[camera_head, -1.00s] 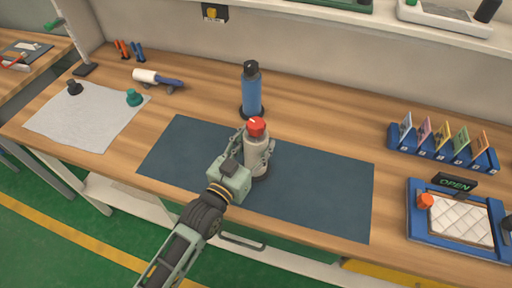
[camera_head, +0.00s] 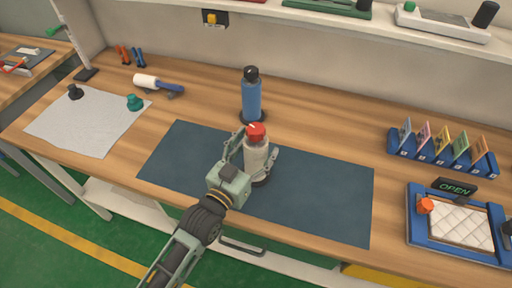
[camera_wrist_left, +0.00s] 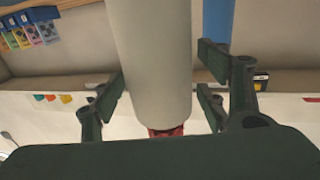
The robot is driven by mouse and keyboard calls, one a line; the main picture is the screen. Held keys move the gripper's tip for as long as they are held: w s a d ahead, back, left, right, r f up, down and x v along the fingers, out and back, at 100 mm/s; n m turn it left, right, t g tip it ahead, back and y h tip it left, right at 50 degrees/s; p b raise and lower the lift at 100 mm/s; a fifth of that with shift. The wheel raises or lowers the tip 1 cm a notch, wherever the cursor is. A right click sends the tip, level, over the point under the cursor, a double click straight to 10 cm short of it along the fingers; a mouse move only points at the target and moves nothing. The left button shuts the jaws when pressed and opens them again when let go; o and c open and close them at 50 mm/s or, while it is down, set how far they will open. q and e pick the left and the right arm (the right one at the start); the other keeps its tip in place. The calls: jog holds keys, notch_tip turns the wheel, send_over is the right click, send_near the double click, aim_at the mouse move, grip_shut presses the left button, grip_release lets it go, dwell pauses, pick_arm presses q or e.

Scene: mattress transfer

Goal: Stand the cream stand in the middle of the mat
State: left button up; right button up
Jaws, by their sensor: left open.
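The cream stand (camera_head: 256,158), a cream cylinder with a red top and a dark round base, stands upright on the dark blue mat (camera_head: 318,196), near its middle. In the left wrist view the cream cylinder (camera_wrist_left: 152,65) runs down between the fingers, with its red top at the bottom of the picture. My left gripper (camera_head: 256,150) is open around the cream stand, with a finger on each side; gaps show between fingers and cylinder in the wrist view. Part of the stand's base is hidden by the gripper. My right gripper is not in view.
A blue bottle-like stand (camera_head: 251,96) with a black top is just behind the mat. A grey cloth (camera_head: 88,122) with two small knobs lies at left, beside a white roller (camera_head: 145,80). A card rack (camera_head: 442,153) and a blue tray (camera_head: 416,232) are at right.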

pick_arm(q)
jog(key=b+v, duration=0.2)
jog(key=v, duration=1)
